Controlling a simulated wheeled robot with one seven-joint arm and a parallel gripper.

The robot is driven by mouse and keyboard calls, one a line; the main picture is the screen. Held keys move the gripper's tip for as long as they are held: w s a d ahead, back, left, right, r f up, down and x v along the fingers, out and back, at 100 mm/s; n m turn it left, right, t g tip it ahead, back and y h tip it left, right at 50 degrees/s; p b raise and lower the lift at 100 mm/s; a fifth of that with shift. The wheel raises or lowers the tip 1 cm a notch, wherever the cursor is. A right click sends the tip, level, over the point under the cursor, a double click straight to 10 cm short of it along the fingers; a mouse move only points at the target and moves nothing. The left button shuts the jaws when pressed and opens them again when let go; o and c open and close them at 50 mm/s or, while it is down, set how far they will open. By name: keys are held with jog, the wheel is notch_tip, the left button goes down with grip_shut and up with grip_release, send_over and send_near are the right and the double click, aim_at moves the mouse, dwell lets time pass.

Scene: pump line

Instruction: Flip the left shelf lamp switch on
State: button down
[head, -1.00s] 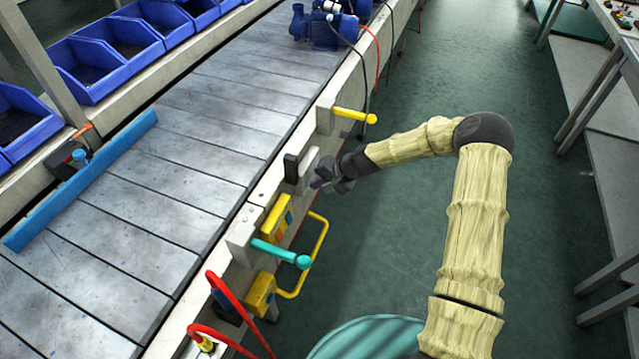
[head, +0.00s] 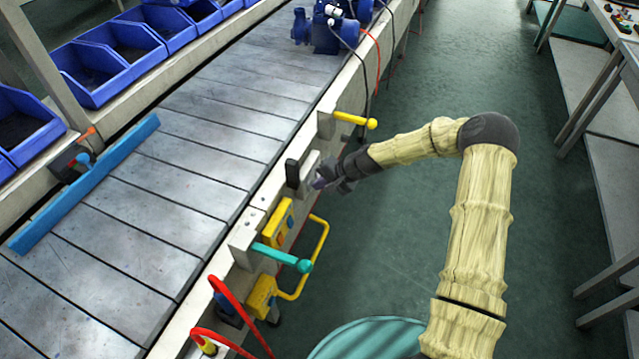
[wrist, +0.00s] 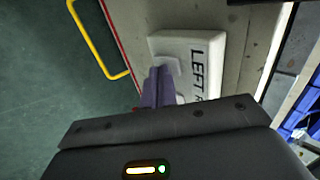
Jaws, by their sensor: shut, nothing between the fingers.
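The left shelf lamp switch is a pale plate (wrist: 212,50) lettered "LEFT", with the rest of its label hidden. In the head view this pale switch plate (head: 310,168) is on the conveyor's side rail. A raised pale piece (wrist: 166,65) stands on the plate, just beyond my fingertips. My gripper (wrist: 158,74) is shut and empty, its purple fingers at that piece; I cannot tell whether they touch it. In the head view my gripper (head: 318,184) is right at the plate. The switch's on or off position cannot be made out.
A black block (head: 292,173) is just left of the plate. A yellow-handled lever (head: 352,118) is above it, and a teal-handled lever (head: 280,256) and yellow rail (head: 321,245) are below. Red hoses (head: 232,305) are nearer. The floor right of the conveyor is open.

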jog(key=d+f+p+v, duration=0.1)
jog(key=v, duration=1.2)
jog(key=shift+s+d+f, duration=0.2)
jog(key=shift+s+d, duration=0.05)
jog(key=shift+s, duration=0.05)
jog(key=s+d+r+n+h, duration=0.1)
jog(key=s+d+r+h, duration=0.1)
jog(key=s, duration=0.6)
jog(key=s+d+r+n+h, duration=0.1)
jog(key=s+d+r+h, duration=0.2)
jog(key=s+r, duration=0.3)
jog(key=s+d+r+n+h, duration=0.1)
jog(key=s+d+r+h, duration=0.1)
jog(key=s, duration=0.8)
notch_tip(320, 180, up, 2)
jog(key=shift+d+r+n+h, duration=0.25)
jog(key=shift+d+n+h, duration=0.15)
jog(key=shift+d, duration=0.5)
